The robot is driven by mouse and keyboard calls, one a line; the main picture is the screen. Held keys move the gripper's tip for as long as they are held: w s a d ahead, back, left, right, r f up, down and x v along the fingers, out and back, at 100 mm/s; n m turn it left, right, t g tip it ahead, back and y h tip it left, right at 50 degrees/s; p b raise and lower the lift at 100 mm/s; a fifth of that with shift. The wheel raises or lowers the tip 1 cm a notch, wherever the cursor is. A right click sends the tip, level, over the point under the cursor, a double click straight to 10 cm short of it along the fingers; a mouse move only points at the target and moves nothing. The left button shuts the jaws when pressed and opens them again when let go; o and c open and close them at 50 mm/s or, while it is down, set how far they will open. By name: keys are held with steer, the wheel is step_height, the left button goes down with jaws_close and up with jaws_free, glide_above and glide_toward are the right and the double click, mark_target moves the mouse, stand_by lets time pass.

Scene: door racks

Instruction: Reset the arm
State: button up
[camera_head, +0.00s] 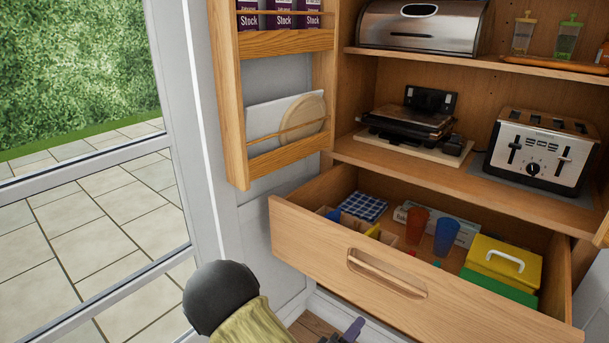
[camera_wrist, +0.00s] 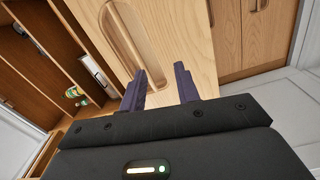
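My gripper (camera_wrist: 160,82) shows in the wrist view with its two dark purple fingers spread apart and nothing between them. A pale wooden panel with a long recessed handle (camera_wrist: 133,38) lies beyond the fingertips; I cannot tell the exact gap. In the head view a small part of my gripper (camera_head: 347,332) shows at the bottom edge, low in front of the open drawer (camera_head: 330,243). The drawer's recessed handle (camera_head: 387,273) is up and to the right of it. My arm's dark, rounded joint is at the bottom left; most of the arm is out of frame.
The pulled-out drawer holds cups, a yellow box (camera_head: 503,262) and other items. A door rack (camera_head: 235,100) stands open at the left of the cupboard. A toaster (camera_head: 540,150) and a flat appliance (camera_head: 408,122) sit on the shelf above. A glass door (camera_head: 90,180) is at the left.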

steer(key=w+f+m+g+y, duration=0.3)
steer(key=m+g+y, duration=0.2)
steer(key=m+y, duration=0.15)
steer(key=s+d+r+m+g+y, duration=0.25)
steer(key=s+r+g+y, duration=0.35)
steer(key=s+r, duration=0.5)
step_height(320, 180, up, 22)
steer(key=s+n+p, duration=0.1)
steer(key=p, duration=2.2)
steer(key=shift+s+d, duration=0.15)
steer(key=shift+d, duration=0.3)
steer(key=shift+h, duration=0.25)
